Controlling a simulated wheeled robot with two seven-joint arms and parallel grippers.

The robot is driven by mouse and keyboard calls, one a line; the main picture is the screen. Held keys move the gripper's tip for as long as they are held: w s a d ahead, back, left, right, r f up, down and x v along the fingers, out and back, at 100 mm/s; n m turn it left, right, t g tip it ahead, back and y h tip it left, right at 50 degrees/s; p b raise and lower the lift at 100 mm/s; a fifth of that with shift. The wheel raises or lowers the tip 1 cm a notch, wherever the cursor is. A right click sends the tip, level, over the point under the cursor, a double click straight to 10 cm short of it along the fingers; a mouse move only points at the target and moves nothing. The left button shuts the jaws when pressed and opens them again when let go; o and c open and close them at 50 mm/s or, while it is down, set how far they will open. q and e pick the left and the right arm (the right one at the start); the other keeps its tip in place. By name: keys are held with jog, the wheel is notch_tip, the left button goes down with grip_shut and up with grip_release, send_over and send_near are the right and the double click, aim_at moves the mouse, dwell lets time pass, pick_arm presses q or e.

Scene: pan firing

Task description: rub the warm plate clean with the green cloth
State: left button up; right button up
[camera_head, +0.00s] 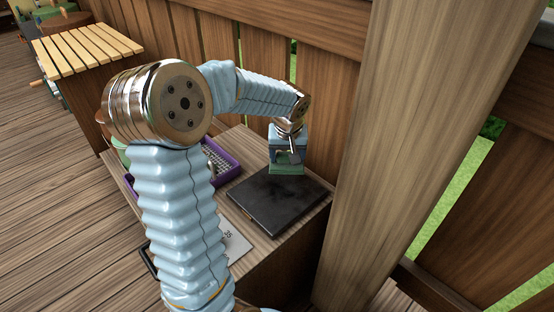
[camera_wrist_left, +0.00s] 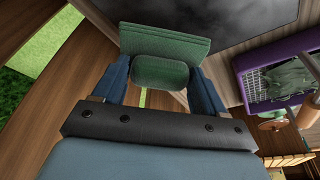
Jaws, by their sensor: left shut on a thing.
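The warm plate (camera_head: 278,203) is a dark, flat square slab with faint smudges, on the wooden counter. It also shows at the top of the left wrist view (camera_wrist_left: 240,18). The green cloth (camera_head: 286,169) looks like a folded pad with a raised grip. My left gripper (camera_head: 288,153) is shut on that grip, with a blue finger on each side in the left wrist view. The cloth (camera_wrist_left: 162,71) is at the plate's far edge, low over it; I cannot tell whether they touch. My right gripper is not in view.
A purple tray (camera_head: 232,178) with a wire rack stands left of the plate, partly behind my arm. A white card (camera_head: 238,246) lies in front. A thick wooden post (camera_head: 420,120) rises close on the right, and a plank fence (camera_head: 330,90) stands behind.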

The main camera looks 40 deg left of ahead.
pick_arm(q)
notch_tip(320, 180, up, 2)
jog(key=shift+p, duration=0.55)
jog(key=shift+r+p, duration=0.65)
jog(key=shift+r, duration=0.3)
